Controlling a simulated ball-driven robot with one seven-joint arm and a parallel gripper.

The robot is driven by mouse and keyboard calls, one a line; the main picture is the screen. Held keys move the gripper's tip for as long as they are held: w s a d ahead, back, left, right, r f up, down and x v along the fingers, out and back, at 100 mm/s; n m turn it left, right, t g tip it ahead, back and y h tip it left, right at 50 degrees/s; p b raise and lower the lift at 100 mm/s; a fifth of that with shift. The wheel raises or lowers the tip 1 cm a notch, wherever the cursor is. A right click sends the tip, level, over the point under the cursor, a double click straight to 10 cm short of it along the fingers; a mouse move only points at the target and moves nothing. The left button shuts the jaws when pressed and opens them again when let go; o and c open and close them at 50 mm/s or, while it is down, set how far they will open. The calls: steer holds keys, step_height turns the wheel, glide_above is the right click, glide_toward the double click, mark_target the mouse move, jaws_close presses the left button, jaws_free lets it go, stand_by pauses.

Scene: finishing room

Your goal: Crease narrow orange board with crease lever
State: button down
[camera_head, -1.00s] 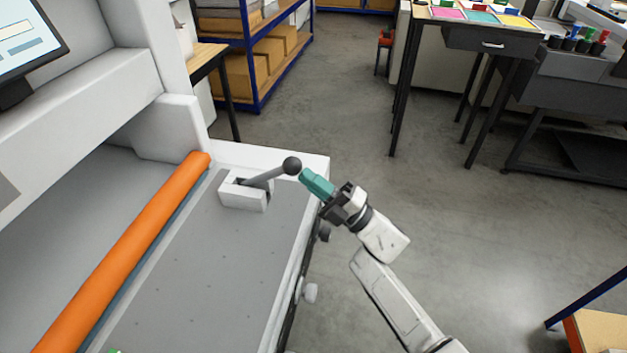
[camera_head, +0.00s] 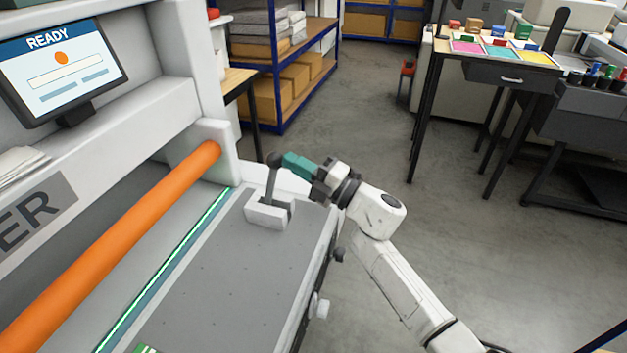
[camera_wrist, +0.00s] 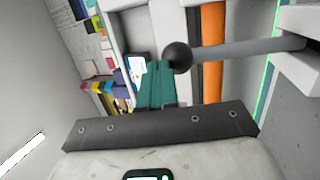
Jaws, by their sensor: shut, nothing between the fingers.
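The crease lever (camera_head: 271,185) is a grey rod with a dark ball knob (camera_head: 274,159), rising nearly upright from a white slotted block (camera_head: 266,212) on the machine's grey bed. My gripper (camera_head: 290,162) has teal fingers, shut and empty, with their tips right beside the knob on its right side. In the wrist view the fingers (camera_wrist: 158,84) are close against the knob (camera_wrist: 178,56); whether they touch it I cannot tell. The rod (camera_wrist: 245,48) runs off to the right there. I see no narrow orange board on the visible bed.
A long orange bar (camera_head: 115,250) spans the machine beside a lit green line (camera_head: 165,275). A screen (camera_head: 62,68) reads READY. A green piece (camera_head: 147,349) shows at the bottom edge. Blue shelving (camera_head: 280,70) and a dark-legged table (camera_head: 480,70) stand behind. Open floor (camera_head: 440,240) lies right.

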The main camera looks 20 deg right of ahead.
mark_target(270, 155)
steer(key=shift+g+h, duration=0.5)
steer(key=shift+g, duration=0.2)
steer(key=w+a, duration=0.1)
steer(key=w+a+r, duration=0.1)
steer(key=a, duration=0.1)
steer(key=w+a+r, duration=0.1)
steer(key=shift+w+a+p, duration=0.15)
steer(key=shift+a+p, duration=0.15)
steer(key=shift+a, duration=0.05)
steer(key=shift+b+x, duration=0.35)
steer(key=shift+x, duration=0.75)
steer(key=shift+a, duration=0.15)
